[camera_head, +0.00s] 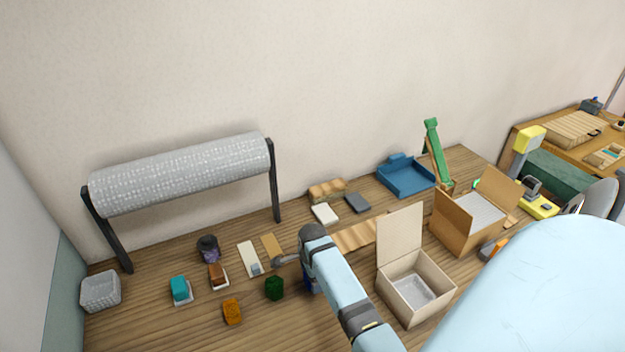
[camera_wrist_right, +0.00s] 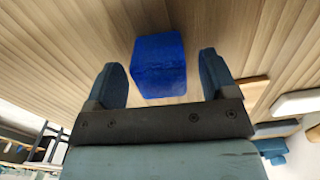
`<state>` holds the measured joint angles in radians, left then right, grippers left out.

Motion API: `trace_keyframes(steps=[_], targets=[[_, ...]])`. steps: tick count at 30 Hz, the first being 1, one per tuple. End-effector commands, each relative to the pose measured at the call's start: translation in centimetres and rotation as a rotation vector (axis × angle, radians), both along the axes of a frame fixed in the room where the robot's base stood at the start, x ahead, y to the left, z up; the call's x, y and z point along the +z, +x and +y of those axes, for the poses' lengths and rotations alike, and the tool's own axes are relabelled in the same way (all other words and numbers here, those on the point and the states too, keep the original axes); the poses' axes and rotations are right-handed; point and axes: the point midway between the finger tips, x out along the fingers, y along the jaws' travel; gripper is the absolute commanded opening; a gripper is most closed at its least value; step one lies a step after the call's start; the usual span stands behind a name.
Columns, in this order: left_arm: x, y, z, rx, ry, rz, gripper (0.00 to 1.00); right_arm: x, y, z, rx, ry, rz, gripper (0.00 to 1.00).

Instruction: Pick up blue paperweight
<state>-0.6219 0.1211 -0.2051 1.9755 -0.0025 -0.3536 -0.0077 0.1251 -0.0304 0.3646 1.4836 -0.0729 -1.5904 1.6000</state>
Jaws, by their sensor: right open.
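The blue paperweight (camera_wrist_right: 160,66) is a deep-blue block on the wooden table. In the right wrist view it sits between and just beyond the two fingertips of my right gripper (camera_wrist_right: 162,62). The gripper is open, with a gap showing on each side of the block. In the head view my right arm reaches down over this spot and hides most of the block; only a small blue part (camera_head: 308,284) shows beside the arm. My left gripper is in neither view.
A dark green block (camera_head: 274,288) stands close to the left, with an orange block (camera_head: 232,312) and a teal block (camera_head: 180,289) beyond. An open cardboard box (camera_head: 440,289) stands to the right of my arm. A grey roll (camera_head: 180,175) on a stand is behind.

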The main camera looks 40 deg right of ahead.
Motion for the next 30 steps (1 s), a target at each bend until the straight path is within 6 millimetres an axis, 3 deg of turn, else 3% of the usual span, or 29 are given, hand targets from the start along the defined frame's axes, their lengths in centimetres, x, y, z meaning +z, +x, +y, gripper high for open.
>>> trace_keyframes(steps=[4, 11, 12, 20, 30], targets=[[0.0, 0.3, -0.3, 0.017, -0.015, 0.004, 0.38, -1.5, 0.0, 0.0, 0.0, -0.001, 0.001, 0.79], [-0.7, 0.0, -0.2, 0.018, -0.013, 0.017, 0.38, -1.8, 0.0, 0.0, 0.0, 0.0, -0.001, 0.79], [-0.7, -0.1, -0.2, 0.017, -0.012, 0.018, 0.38, -1.8, 0.0, 0.0, 0.0, 0.0, -0.001, 0.76], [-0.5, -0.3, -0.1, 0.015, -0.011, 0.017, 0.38, -1.7, 0.0, 0.0, 0.0, 0.0, 0.0, 0.17], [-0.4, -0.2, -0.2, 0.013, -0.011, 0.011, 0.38, -0.8, 0.2, 0.0, 0.0, -0.001, -0.004, 0.17]])
